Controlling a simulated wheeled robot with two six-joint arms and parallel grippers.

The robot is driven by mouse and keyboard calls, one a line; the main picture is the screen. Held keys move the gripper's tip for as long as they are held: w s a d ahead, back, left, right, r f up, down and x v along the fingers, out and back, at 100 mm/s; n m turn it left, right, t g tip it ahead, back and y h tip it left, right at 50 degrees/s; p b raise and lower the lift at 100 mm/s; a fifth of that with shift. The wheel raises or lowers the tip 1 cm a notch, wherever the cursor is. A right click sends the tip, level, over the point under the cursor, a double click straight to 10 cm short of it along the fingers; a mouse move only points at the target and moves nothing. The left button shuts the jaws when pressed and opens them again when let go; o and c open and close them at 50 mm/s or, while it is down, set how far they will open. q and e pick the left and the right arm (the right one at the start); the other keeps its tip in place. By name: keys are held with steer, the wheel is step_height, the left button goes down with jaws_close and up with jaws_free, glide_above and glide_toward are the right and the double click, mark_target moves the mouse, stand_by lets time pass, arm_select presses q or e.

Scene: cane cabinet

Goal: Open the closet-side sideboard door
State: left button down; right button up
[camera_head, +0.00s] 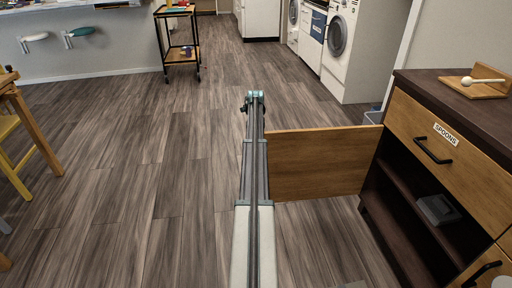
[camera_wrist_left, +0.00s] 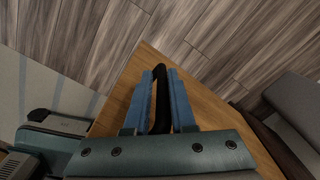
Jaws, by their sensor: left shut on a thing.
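The sideboard door (camera_head: 318,165) is a brown wooden panel. It stands swung out to the left from the far end of the dark sideboard (camera_head: 410,85), about square to its front. Its inner face is towards me, and the compartment behind it is exposed. In the left wrist view, my left gripper (camera_wrist_left: 163,80) has its blue fingers either side of the black door handle (camera_wrist_left: 161,100) and is shut on it, against the wooden door panel (camera_wrist_left: 205,105). In the head view the gripper and handle are hidden; only my arm shows. My right gripper is not in view.
The open compartment holds a grey box (camera_head: 437,210). Above it is a closed drawer (camera_head: 415,120) labelled SPOONS. A wooden holder with a spoon (camera_head: 482,82) is on top. Bare floor lies left of the door.

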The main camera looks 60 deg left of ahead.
arm_select(q)
steer(key=shift+w+d, duration=0.15)
steer(key=shift+w, duration=0.35)
steer(key=c, duration=0.8)
jaws_free()
steer(key=shift+w, duration=0.15)
steer(key=shift+c, duration=0.2)
steer(key=shift+s, duration=0.2)
steer(key=shift+r, duration=0.15)
steer(key=shift+r+p, duration=0.2)
steer(key=shift+p, duration=0.2)
step_height(320, 180, up, 13)
steer(key=p, duration=1.3)
steer(key=shift+r, duration=0.15)
